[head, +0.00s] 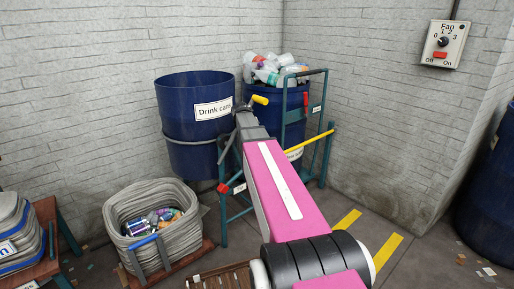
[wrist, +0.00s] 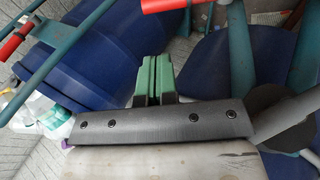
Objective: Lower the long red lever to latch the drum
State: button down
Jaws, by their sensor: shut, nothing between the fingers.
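Two red grips show in the head view: one (head: 305,98) upright on the teal frame by the rear drum, one (head: 223,188) low on the front stand. I cannot tell which belongs to the long lever. In the wrist view a red grip (wrist: 17,36) on a teal bar is at the upper left, and another red part (wrist: 163,5) is cut by the top edge. The blue drum labelled "Drink cans" (head: 190,95) stands upright. My gripper (wrist: 155,62) is shut and empty, its green fingers apart from the red grips. In the head view my arm hides the fingers.
The rear blue drum (head: 272,102) holds white bottles. A yellow handle (head: 260,99) and yellow bar (head: 312,143) are near my arm. A grey basket of cans (head: 120,215) stands front left. A fan switch box (head: 443,44) is on the right wall. Floor shows at right.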

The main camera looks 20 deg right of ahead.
dwell(0.3)
jog(key=x, duration=1.4)
jog(key=shift+d, duration=0.15)
jog(key=shift+w+d+f+g+y, duration=0.4)
jog(key=shift+d+f+y, duration=0.35)
jog(key=shift+y, duration=0.15)
notch_tip(320, 180, down, 7)
jog(key=d+g+y, duration=0.2)
jog(key=y, duration=0.3)
jog(key=shift+w+d+m, duration=0.2)
jog(key=shift+w+m, duration=0.15)
jog(key=shift+m, duration=0.05)
jog(key=shift+f, duration=0.1)
